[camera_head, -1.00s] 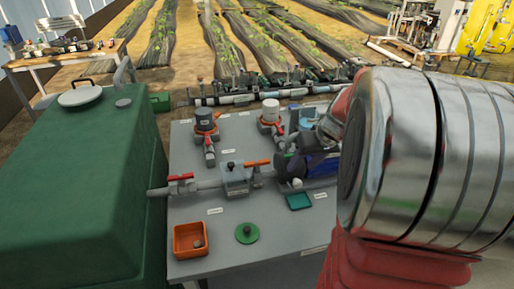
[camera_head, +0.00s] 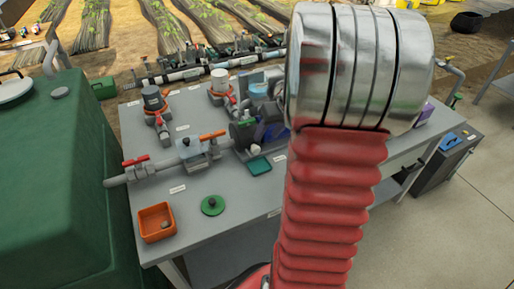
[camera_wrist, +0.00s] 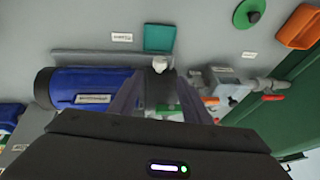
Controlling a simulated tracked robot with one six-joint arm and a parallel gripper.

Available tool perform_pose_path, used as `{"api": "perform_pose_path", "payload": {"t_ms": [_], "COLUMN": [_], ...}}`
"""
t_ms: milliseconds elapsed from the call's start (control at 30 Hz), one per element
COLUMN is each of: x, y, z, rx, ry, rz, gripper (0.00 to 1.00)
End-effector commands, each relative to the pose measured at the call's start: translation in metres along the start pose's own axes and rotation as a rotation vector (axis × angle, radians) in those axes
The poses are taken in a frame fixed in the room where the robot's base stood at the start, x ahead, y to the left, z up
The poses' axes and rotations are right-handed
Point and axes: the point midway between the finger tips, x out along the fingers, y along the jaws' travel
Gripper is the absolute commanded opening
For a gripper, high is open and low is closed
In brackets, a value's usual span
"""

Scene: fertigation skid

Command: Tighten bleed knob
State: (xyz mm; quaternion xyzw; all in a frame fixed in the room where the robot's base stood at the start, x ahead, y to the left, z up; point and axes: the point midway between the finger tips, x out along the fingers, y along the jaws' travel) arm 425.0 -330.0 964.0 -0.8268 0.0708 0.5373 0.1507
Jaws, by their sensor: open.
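In the wrist view, a small pale knob (camera_wrist: 160,64), possibly the bleed knob, sits on the dark end of the blue pump (camera_wrist: 95,87). My gripper (camera_wrist: 160,82) is open, its two fingers spread either side of the pump's dark end, just below the knob in the picture. I cannot tell whether the fingers touch anything. In the head view, the pump (camera_head: 270,132) stands on the grey skid table (camera_head: 215,240), partly behind my arm.
A teal tray (camera_head: 259,166), a green disc (camera_head: 212,205) and an orange bin (camera_head: 156,222) lie on the table front. Pipework with a red-handled valve (camera_head: 136,162) and an orange-handled valve (camera_head: 212,136) runs left to the green tank (camera_head: 60,190).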

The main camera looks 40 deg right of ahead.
Motion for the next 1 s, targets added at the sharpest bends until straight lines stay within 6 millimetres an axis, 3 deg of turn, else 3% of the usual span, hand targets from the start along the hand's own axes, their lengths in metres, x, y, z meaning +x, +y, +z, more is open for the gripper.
{"api": "perform_pose_path", "payload": {"t_ms": [600, 800, 1000], "x": [0.087, 0.104, 0.108], "y": [-0.001, -0.001, -0.001], "z": [0.001, 0.000, 0.000], "rx": [0.001, 0.001, -0.001], "ry": [-0.003, -0.002, 0.000], "rz": [-0.002, -0.002, 0.000], "gripper": [0.44, 0.44, 0.44]}}
